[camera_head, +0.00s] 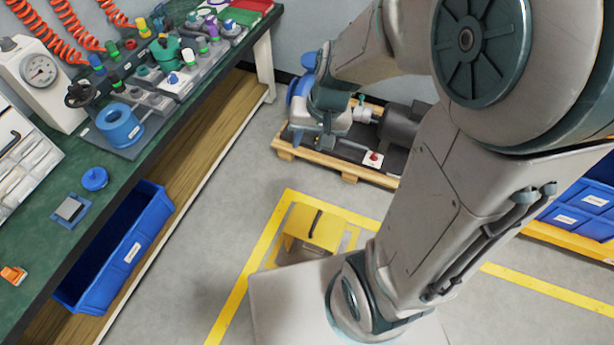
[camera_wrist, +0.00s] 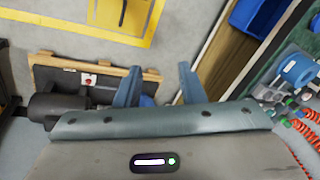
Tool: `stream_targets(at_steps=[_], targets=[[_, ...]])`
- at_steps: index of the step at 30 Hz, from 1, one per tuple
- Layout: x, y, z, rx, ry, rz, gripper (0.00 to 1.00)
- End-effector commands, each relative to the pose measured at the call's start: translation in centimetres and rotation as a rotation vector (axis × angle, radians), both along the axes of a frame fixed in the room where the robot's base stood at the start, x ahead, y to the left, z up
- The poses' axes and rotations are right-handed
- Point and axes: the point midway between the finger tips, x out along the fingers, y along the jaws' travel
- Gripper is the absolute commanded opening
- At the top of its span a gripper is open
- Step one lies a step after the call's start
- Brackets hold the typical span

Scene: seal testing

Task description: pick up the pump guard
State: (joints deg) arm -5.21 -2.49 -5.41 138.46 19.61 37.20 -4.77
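The pump guard, which I take to be the yellow cover with a dark handle (camera_head: 316,228), sits on the floor inside a yellow taped outline. In the wrist view the yellow guard (camera_wrist: 112,16) shows at the top edge, partly cut off, beyond the fingers. My gripper (camera_wrist: 160,68) is open, its two blue-grey fingers apart with nothing held between them. It is away from the guard, over the floor near the pump pallet. In the head view my arm hides most of the gripper.
A wooden pallet (camera_head: 345,174) carries a dark motor (camera_head: 400,123) and blue pump parts. A green workbench (camera_head: 50,238) with fittings stands at left, with a blue bin (camera_head: 128,250) at its front. Blue bins (camera_head: 578,218) stand at right. Grey floor (camera_head: 235,190) between bench and guard is clear.

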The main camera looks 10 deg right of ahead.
Motion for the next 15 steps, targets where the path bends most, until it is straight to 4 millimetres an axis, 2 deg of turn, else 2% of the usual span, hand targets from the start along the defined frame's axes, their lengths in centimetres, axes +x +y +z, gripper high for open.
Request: stream_targets(at_steps=[1, 5, 9, 15], targets=[[0.9, 0.3, -4.2, 0.013, 0.027, -0.025, 0.36], [2.9, 0.6, -11.2, 0.031, 0.064, -0.105, 0.36], [4.6, 0.2, -19.3, 0.019, 0.103, -0.197, 0.36], [5.5, -1.3, -30.8, -0.049, 0.154, -0.326, 0.36]])
